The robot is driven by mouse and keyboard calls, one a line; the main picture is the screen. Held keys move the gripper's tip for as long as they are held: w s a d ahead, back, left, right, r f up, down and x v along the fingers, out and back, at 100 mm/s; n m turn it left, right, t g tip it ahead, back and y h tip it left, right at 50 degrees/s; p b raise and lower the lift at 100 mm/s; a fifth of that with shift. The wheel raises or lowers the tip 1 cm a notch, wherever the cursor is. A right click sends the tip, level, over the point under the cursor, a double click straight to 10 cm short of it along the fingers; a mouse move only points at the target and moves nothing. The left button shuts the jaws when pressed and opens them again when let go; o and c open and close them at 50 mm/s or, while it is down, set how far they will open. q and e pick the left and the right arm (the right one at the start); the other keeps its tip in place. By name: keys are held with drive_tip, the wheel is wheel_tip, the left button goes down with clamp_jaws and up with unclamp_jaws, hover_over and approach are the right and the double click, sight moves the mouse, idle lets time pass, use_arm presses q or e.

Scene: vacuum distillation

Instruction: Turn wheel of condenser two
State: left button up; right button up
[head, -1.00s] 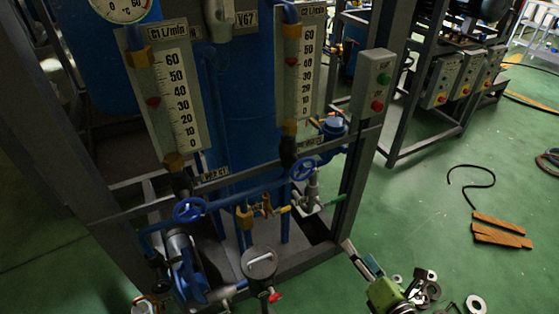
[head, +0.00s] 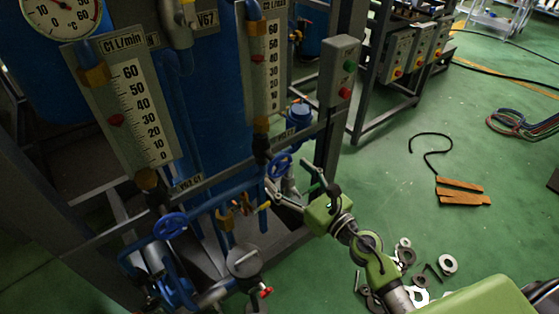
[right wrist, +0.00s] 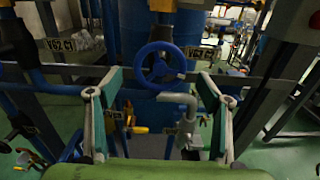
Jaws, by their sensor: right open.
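A blue handwheel (head: 279,165) sits on a valve below the right flow meter (head: 265,65). It also shows in the right wrist view (right wrist: 160,65), upright and facing the camera, near the middle. A second blue handwheel (head: 170,226) sits below the left flow meter (head: 128,105). My right gripper (head: 295,180) is open and empty, close in front of the right-hand wheel. In the right wrist view its two fingers stand spread, left and right of the wheel, with no contact visible. My left gripper is not in view.
A metal frame post (head: 335,135) and a switch box (head: 340,70) stand right of the wheel. A grey bent pipe (right wrist: 185,105) lies below the wheel, and a yellow-handled valve (right wrist: 130,122) is lower left. Loose metal rings (head: 447,263) lie on the green floor.

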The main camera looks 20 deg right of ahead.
sight(281, 168)
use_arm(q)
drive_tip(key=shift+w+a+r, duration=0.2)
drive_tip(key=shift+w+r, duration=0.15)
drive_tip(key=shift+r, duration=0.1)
use_arm(e)
drive_tip(key=shift+x, duration=2.1)
drive_tip(key=c, duration=1.1)
use_arm(q)
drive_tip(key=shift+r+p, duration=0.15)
drive_tip(key=shift+p, duration=0.25)
